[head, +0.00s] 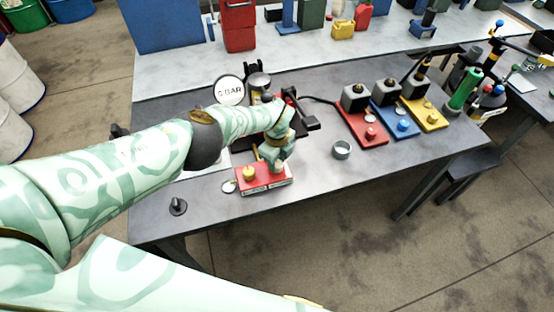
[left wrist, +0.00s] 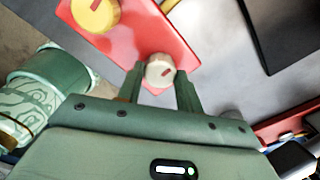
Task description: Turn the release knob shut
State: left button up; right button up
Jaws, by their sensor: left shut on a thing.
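A red control box (head: 262,188) with a pale front stands near the front edge of the grey workbench. A yellow knob (head: 249,174) is on its left part. In the left wrist view the red top (left wrist: 140,30) carries the yellow knob (left wrist: 95,13) and a whitish knob (left wrist: 160,71), each with a red mark. My left gripper (head: 281,168) reaches down over the right part of the box. Its fingers (left wrist: 160,88) are shut on the whitish knob, one on each side. My right gripper is in neither view.
A round white "BAR" gauge (head: 229,90) stands behind my left forearm. Red (head: 366,138), blue (head: 397,126) and yellow (head: 428,115) units stand farther right. Bare bench (head: 400,160) lies in front of them.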

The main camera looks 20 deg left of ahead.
aim_at(277, 163)
pick_arm(q)
jog(key=o, duration=1)
notch_tip(277, 163, up, 16)
jog(key=p, duration=1)
jog(key=shift+r+p, duration=0.1)
jog(key=shift+p, duration=0.2)
